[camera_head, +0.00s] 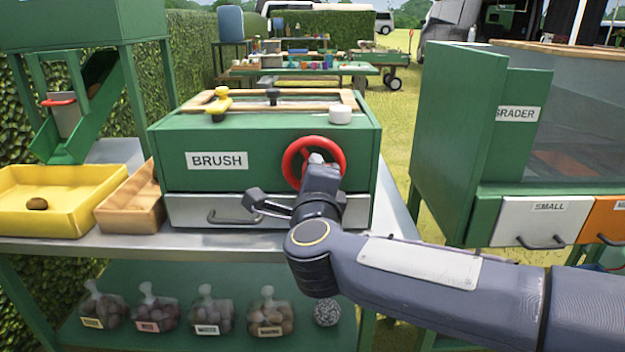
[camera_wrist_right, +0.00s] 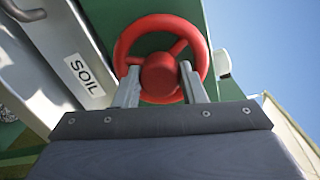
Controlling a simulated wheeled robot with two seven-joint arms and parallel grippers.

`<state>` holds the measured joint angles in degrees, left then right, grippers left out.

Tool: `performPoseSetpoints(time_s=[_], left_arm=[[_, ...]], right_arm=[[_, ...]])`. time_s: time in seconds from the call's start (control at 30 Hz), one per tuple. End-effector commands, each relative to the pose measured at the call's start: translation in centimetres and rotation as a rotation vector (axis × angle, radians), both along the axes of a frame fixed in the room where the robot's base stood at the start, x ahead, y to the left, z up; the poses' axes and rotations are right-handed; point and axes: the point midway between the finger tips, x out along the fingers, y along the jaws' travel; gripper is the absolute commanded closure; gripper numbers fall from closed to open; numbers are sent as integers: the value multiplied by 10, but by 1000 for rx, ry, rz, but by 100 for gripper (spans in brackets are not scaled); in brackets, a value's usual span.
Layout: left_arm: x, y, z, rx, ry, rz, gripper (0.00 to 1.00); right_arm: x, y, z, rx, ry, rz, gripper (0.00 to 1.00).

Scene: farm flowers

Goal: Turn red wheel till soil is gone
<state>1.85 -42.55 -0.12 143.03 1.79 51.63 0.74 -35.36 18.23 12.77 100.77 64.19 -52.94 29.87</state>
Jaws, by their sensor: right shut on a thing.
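The red wheel (camera_head: 313,160) is mounted on the front of the green box labelled BRUSH (camera_head: 270,140). My right gripper (camera_head: 318,162) is at the wheel, its arm coming in from the right. In the right wrist view, the two fingers of my right gripper (camera_wrist_right: 158,88) are on either side of the red hub of the wheel (camera_wrist_right: 160,72), shut on it. A grey drawer (camera_head: 250,211) sits under the wheel; it looks closed. The wrist view shows a SOIL label (camera_wrist_right: 84,75) on its front. No soil is visible in either view. My left gripper does not show.
A yellow tray (camera_head: 75,222) holding one brown item and a wooden tray (camera_head: 130,200) stand left of the box. The GRADER machine (camera_head: 470,130) stands at right. Several bags lie on the lower shelf.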

Motion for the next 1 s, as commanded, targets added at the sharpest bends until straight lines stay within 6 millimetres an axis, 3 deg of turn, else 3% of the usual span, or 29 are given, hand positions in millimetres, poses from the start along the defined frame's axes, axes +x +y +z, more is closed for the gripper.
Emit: performPoseSetpoints(time_s=[0.33, 0.37, 0.53, 0.83, 1.0], left_arm=[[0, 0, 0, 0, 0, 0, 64], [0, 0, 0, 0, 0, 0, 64], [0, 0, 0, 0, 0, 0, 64], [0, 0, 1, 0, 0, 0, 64], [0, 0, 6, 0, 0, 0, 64]], right_arm=[[0, 0, -2, 2, 4, 0, 86], [0, 0, -2, 2, 4, 0, 61], [0, 0, -1, 2, 2, 0, 41], [-2, 0, 0, 2, 1, 0, 41], [-24, 0, 2, 1, 0, 3, 41]])
